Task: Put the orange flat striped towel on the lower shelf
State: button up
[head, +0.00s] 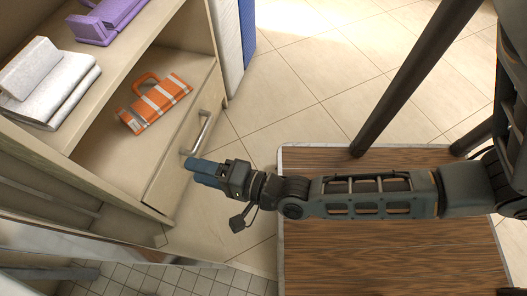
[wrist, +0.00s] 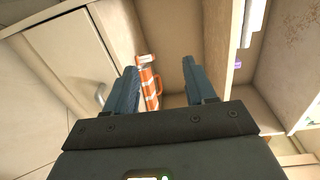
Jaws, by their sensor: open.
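An orange item with white stripes and a loop-like part (head: 155,102) lies on the bare floor of the cabinet's lower compartment (head: 100,155), below the upper shelf. It also shows in the wrist view (wrist: 150,88), beyond my fingers and partly covered by the left one. My gripper (head: 203,172), with blue fingers, is outside the cabinet front, near the metal handle. In the wrist view my gripper (wrist: 158,68) has its fingers apart with nothing between the tips. The gripper is not touching the orange item.
A metal handle (head: 201,132) stands out from the cabinet's front panel. The upper shelf (head: 120,50) holds a folded light-grey towel (head: 62,88) with a pale item on it, and a purple object (head: 112,18). The tiled floor (head: 300,75) beyond is clear. A wood-topped surface (head: 400,250) lies under my arm.

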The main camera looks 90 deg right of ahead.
jog(key=s+a+r+n+g+y, duration=0.1)
jog(key=s+a+r+n+y, duration=0.1)
jog(key=s+r+n, duration=0.4)
jog(key=s+a+r+n+y, duration=0.2)
jog(key=s+r+n, duration=0.5)
jog(key=n, duration=0.8)
notch_tip(320, 180, up, 3)
jog(key=shift+s+f+n+g+y, duration=0.15)
jog(key=shift+n+g+y, duration=0.25)
notch_tip(320, 180, up, 29)
jog(key=p, duration=2.9)
